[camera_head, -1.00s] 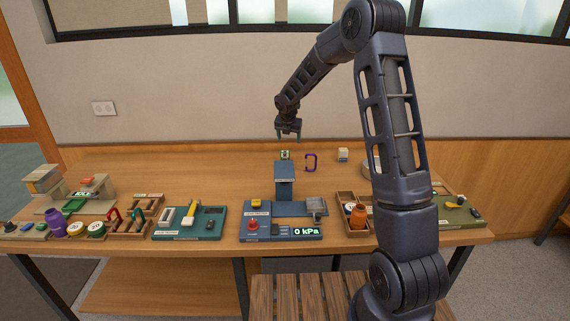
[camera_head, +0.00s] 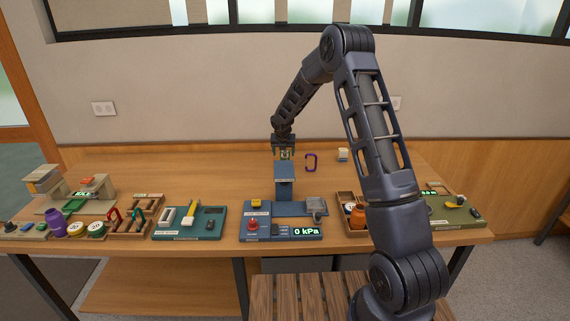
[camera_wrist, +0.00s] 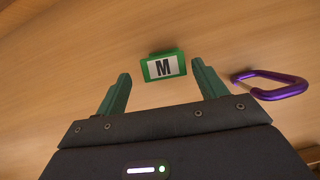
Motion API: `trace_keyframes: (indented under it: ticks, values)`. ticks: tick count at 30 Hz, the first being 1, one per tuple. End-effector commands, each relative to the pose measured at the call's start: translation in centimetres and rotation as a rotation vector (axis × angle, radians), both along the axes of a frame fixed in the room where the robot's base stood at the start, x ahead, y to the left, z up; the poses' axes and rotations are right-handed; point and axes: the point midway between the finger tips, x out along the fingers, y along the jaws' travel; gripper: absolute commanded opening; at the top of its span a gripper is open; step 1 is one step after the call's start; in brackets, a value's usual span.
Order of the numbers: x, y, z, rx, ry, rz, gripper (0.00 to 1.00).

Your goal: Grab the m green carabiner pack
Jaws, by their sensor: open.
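The green pack (camera_wrist: 163,66) with a white label marked M lies on the wooden table in the wrist view. It sits between and just beyond the tips of my gripper's two fingers (camera_wrist: 162,84), which are apart and empty. In the head view my gripper (camera_head: 284,154) has come down over the pack (camera_head: 285,156), behind the blue stand, and partly hides it. A purple carabiner (camera_wrist: 270,85) lies just right of the right finger; it also shows in the head view (camera_head: 311,162).
A blue pressure station (camera_head: 284,190) with a tall post stands in front of the pack. A small white-topped block (camera_head: 343,155) is to the right. Trays and stations line the table's front edge. The table's back left (camera_head: 170,165) is clear.

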Motion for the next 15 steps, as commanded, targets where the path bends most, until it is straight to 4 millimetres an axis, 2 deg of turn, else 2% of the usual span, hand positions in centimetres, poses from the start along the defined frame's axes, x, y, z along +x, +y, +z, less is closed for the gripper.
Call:
trace_keyframes:
  ticks: [9,15]
  values:
    - [1.3,-0.7,-3.8,-0.001,0.002,0.0,0.71]
    - [1.5,-0.7,-4.2,0.0,0.001,-0.001,0.71]
